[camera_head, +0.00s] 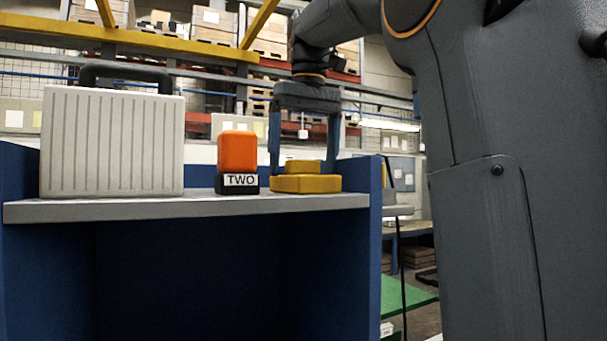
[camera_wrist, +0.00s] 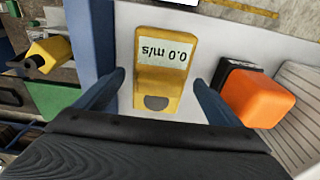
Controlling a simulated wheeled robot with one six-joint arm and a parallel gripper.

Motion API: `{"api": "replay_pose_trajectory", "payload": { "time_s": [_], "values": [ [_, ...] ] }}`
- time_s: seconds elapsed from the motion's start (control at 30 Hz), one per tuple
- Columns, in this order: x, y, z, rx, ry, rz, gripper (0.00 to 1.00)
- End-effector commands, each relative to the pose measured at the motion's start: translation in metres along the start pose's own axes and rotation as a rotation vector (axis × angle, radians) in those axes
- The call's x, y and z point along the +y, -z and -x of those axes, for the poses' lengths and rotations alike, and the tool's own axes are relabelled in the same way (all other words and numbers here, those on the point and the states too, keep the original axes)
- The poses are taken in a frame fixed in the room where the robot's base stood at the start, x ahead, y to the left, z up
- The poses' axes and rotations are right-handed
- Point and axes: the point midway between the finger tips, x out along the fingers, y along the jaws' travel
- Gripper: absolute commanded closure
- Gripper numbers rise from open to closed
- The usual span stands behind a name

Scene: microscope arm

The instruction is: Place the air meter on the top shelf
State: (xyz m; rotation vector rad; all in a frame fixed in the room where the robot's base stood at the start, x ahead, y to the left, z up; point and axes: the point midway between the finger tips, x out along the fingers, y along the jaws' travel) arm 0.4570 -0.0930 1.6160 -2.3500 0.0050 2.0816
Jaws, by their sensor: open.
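The yellow air meter (camera_head: 306,184) lies flat on the light grey top shelf (camera_head: 110,211) of a blue cabinet, near the shelf's right end. In the wrist view, the air meter (camera_wrist: 162,72) shows a display reading 0.0 m/s and a grey round patch. My gripper (camera_head: 304,168) points down over it, one blue finger on each side. The wrist view shows my gripper (camera_wrist: 160,78) open, with gaps between both fingers and the meter. The meter rests on the shelf and is not clamped.
An orange block on a dark base marked TWO (camera_head: 238,160) stands just left of the meter. A white ribbed case with a black handle (camera_head: 112,143) stands further left. The cabinet's blue side panel (camera_head: 375,230) bounds the shelf on the right.

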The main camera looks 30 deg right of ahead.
Motion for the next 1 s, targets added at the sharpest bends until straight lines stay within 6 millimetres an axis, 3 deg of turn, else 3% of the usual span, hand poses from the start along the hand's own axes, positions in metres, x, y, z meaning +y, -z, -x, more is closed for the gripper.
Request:
{"api": "replay_pose_trajectory", "payload": {
  "time_s": [0.2, 0.4, 1.0],
  "values": [
    [0.0, 0.001, 0.03, 0.002, 0.0, 0.0, 0.11],
    [0.0, 0.001, 0.047, 0.001, 0.0, 0.0, 0.11],
    [0.0, 0.0, 0.051, 0.0, 0.0, 0.0, 0.11]
  ]
}}
